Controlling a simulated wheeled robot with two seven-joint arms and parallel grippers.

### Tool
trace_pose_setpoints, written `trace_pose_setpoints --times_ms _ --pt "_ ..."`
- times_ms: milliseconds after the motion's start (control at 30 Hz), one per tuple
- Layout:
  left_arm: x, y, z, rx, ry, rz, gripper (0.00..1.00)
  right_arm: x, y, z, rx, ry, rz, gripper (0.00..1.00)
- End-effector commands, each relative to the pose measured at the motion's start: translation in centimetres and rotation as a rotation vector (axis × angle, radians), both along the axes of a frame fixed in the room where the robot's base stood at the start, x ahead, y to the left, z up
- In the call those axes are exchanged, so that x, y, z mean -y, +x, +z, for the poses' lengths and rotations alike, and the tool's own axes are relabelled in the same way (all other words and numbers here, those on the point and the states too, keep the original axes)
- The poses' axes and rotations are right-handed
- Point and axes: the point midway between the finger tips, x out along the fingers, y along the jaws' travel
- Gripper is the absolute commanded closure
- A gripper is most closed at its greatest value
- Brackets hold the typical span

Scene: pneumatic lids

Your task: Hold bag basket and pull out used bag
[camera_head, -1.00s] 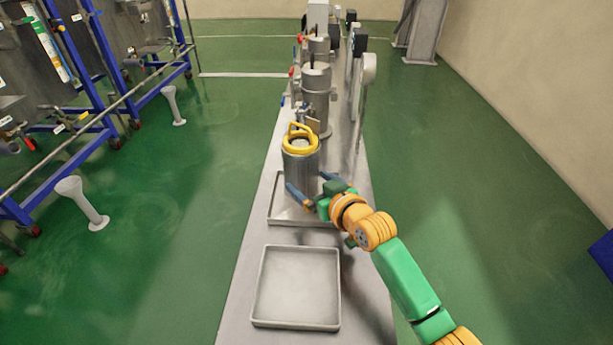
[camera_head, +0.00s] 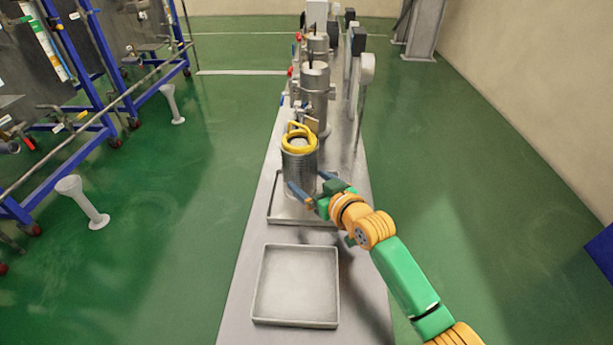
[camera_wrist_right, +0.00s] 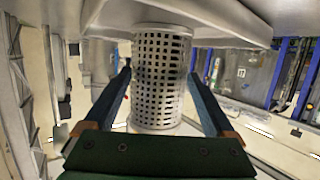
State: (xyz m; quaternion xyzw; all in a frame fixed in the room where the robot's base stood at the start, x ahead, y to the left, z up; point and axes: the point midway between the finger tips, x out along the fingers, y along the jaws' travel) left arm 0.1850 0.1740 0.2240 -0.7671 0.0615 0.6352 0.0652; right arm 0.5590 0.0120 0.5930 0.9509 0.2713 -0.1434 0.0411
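The bag basket (camera_head: 299,168), a perforated metal cylinder, stands upright in the far shallow tray. A yellow ring with a raised loop (camera_head: 299,138) sits on its top; I take it for the rim of the used bag, whose body is hidden inside. My right gripper (camera_head: 305,180) is low at the near right side of the basket. In the right wrist view, the basket (camera_wrist_right: 160,80) stands between the two blue-grey fingers, with narrow gaps visible beside it, so the gripper looks open around it. My left gripper is not in view.
The far tray (camera_head: 277,216) holds the basket. An empty square tray (camera_head: 296,285) lies nearer on the long metal bench (camera_head: 240,310). Metal housings (camera_head: 315,90) with valves and gauges stand behind the basket. Blue-framed equipment (camera_head: 75,110) is at the left; green floor lies on both sides.

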Motion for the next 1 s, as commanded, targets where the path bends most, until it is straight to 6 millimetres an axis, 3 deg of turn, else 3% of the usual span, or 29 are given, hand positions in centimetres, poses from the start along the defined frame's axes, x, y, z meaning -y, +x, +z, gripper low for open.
trace_pose_setpoints --times_ms 33,167,233,467,500,1000 --pt "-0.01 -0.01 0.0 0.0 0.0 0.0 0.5 -0.01 0.0 0.01 0.0 0.0 0.0 0.49" --pt "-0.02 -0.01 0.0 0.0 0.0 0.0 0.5 -0.01 0.0 0.01 0.0 0.0 0.0 0.83" --pt "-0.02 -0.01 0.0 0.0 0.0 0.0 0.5 0.01 0.01 0.01 0.0 0.0 0.0 0.89" --pt "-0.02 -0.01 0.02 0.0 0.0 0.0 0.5 0.0 0.09 0.3 0.007 0.003 -0.001 0.92" --pt "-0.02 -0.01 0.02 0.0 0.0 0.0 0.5 0.02 0.09 0.28 0.007 0.003 -0.001 1.0" --pt "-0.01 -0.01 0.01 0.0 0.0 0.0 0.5 -0.07 -0.02 -0.33 0.001 0.001 0.001 1.0"
